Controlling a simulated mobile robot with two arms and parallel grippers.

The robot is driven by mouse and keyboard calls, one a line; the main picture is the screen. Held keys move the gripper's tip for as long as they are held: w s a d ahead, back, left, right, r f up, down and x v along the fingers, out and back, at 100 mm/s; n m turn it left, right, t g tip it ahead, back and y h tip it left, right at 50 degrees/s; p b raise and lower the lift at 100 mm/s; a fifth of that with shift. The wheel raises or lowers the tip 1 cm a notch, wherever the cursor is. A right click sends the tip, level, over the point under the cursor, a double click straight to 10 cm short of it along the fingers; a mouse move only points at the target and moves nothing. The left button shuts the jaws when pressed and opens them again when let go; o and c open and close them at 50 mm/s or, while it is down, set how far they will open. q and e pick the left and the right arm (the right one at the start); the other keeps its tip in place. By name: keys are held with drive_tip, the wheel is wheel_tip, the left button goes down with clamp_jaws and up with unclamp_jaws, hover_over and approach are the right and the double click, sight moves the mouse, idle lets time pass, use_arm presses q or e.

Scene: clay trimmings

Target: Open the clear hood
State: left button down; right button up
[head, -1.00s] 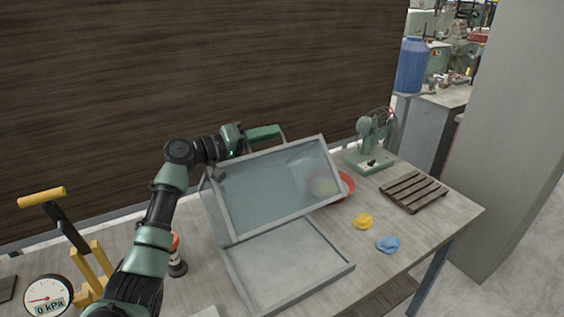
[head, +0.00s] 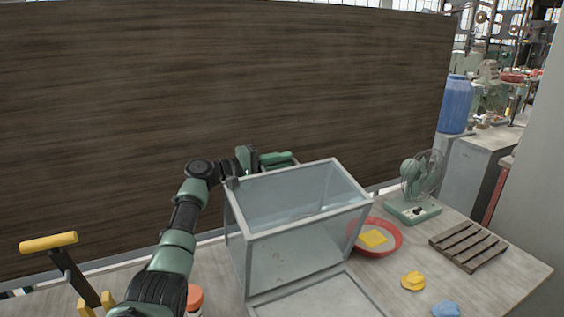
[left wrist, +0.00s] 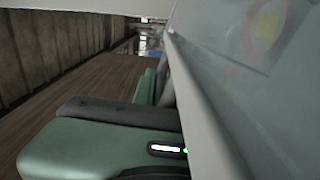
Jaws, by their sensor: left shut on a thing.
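The clear hood (head: 305,245) has see-through panels in a grey frame and stands raised above its pale base tray (head: 322,300) in the head view. In the left wrist view, its frame edge and clear panel (left wrist: 265,85) fill the right side. My left gripper (head: 284,162) is at the hood's far upper edge, shut on the hood; the exact grip spot is partly hidden. Its green finger (left wrist: 85,150) shows beside the frame in the left wrist view. My right gripper is in neither view.
Right of the hood are a red bowl (head: 390,247) with a yellow piece, a green fan (head: 412,208), a slatted wooden rack (head: 468,246), and yellow (head: 413,281) and blue (head: 446,309) lumps. A yellow-handled tool (head: 62,258) stands at left. A dark wooden panel (head: 200,90) rises behind.

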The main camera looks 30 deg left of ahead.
use_arm(q)
drive_tip(key=shift+r, duration=0.15)
drive_tip(key=c, duration=1.5)
unclamp_jaws()
drive_tip(key=shift+d, duration=0.1)
drive_tip(key=shift+s, duration=0.1)
drive_tip(key=shift+s+a+f, duration=0.2)
drive_tip(key=b+v, duration=0.2)
drive_tip(key=v, duration=0.5)
drive_tip(key=shift+b, duration=0.35)
drive_tip(key=shift+r, duration=0.15)
drive_tip(key=shift+s+a, duration=0.15)
